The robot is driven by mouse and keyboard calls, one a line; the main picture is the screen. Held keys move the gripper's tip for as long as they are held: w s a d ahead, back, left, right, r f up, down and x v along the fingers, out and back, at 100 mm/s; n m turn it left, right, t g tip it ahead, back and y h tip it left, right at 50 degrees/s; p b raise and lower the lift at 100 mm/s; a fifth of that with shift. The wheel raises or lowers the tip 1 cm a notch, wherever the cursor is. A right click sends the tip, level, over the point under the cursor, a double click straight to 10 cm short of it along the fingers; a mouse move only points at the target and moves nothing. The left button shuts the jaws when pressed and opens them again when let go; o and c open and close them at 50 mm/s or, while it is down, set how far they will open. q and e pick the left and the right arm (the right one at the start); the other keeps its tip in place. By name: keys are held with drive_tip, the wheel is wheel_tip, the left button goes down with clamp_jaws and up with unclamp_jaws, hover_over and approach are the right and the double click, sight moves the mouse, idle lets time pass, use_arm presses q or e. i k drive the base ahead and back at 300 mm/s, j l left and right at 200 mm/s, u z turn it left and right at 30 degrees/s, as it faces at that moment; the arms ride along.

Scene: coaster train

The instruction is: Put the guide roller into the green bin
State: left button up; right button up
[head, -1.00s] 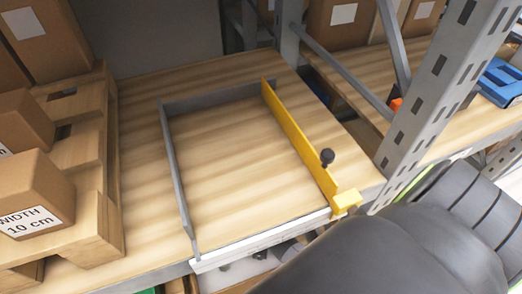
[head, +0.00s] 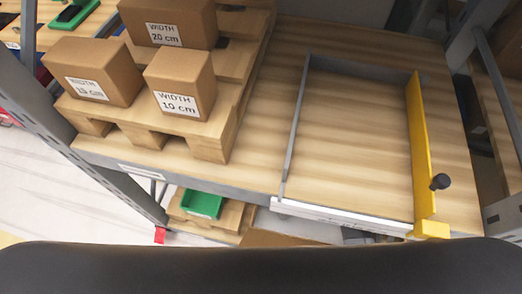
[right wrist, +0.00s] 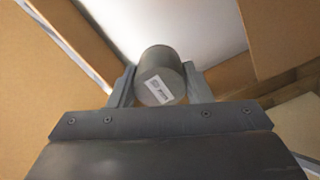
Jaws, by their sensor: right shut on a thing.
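The guide roller, a grey cylinder (right wrist: 158,64) with a white label on its end, is in the right wrist view. My right gripper (right wrist: 160,88) is shut on it, one finger on each side. A green bin (head: 203,203) shows in the head view, low down on a pallet below the shelf board. Its upper part is partly covered by the shelf edge. The gripper and roller do not show in the head view, so their distance from the bin cannot be told. My left gripper is in neither current view.
Cartons with width labels (head: 180,88) stand on a wooden pallet (head: 210,137) on the shelf. A grey frame (head: 295,130) with a yellow bar (head: 419,140) and black knob lies right of it. A grey upright (head: 85,135) stands left. Cardboard surfaces surround the right gripper.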

sight(209, 195)
drive_tip(key=i+j+u, duration=0.15)
drive_tip(key=j, duration=0.25)
drive_tip(key=j+u, duration=0.15)
drive_tip(key=j, duration=0.25)
drive_tip(key=i+j+u, duration=0.15)
drive_tip(key=j, duration=0.2)
drive_tip(key=i+j+u, duration=0.15)
drive_tip(key=j, duration=0.25)
